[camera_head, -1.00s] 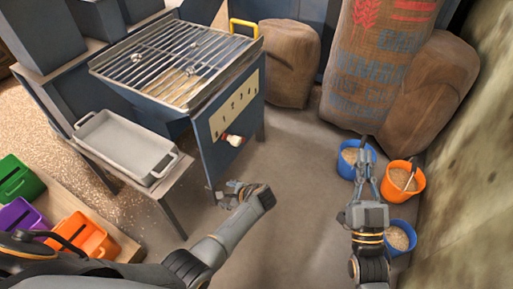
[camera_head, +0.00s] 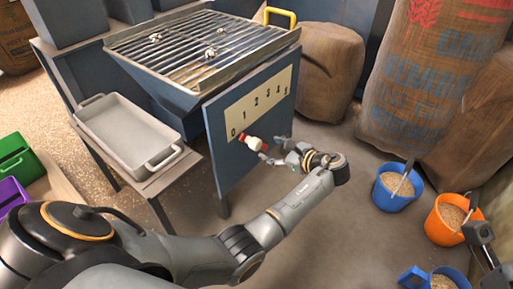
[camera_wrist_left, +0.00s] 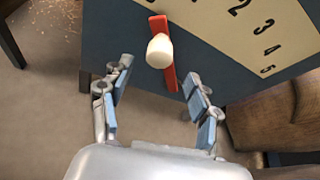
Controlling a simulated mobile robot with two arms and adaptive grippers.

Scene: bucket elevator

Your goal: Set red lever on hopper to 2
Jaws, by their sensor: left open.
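My left gripper (camera_head: 275,151) is open just right of the knob. In the left wrist view its fingers (camera_wrist_left: 156,72) are spread either side of the lever's lower end, with the knob just beyond. My right gripper (camera_head: 476,222) shows partly at the right edge, its opening unclear.
A grey tray (camera_head: 88,103) sits on a stand left of the panel. Blue (camera_head: 392,203) and orange (camera_head: 440,234) buckets of grain stand on the floor at right. Sacks (camera_head: 333,80) stand behind. The floor between panel and buckets is mostly clear.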

